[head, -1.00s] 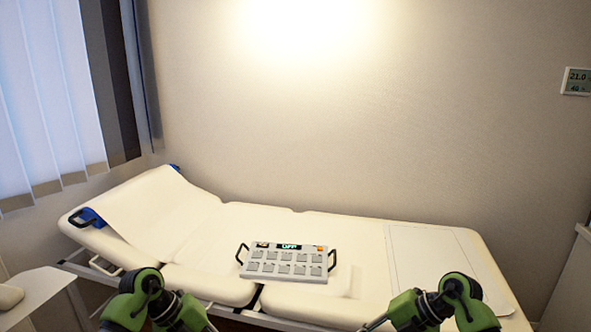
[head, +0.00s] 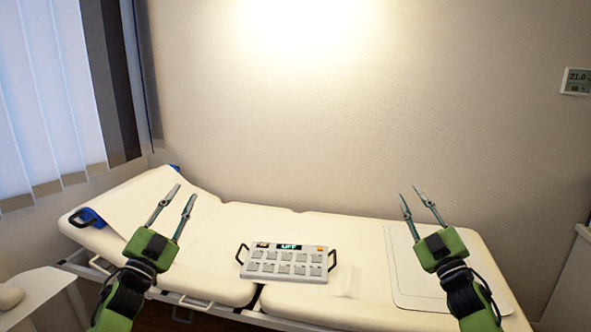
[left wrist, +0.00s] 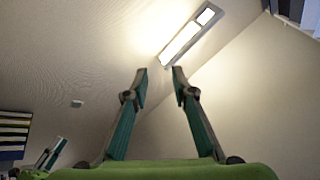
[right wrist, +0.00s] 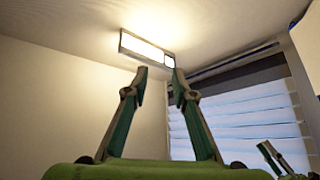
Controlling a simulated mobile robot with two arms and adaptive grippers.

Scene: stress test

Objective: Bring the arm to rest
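My left gripper (head: 175,196) is raised in front of the left part of the bed in the head view, with its two fingers apart and nothing between them. The left wrist view also shows its spread fingers (left wrist: 158,85), pointing up toward the ceiling lamp. My right gripper (head: 419,194) is raised in front of the right part of the bed, fingers apart and empty. In the right wrist view its fingers (right wrist: 158,85) are also spread with nothing between them. Both grippers are apart from the control panel.
A grey control panel (head: 285,279) with side handles, several buttons and a small display lies on the cream bed (head: 275,220). A flat white pad (head: 405,262) lies at the bed's right end. A white surface (head: 35,292) stands at lower left. The wall is behind.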

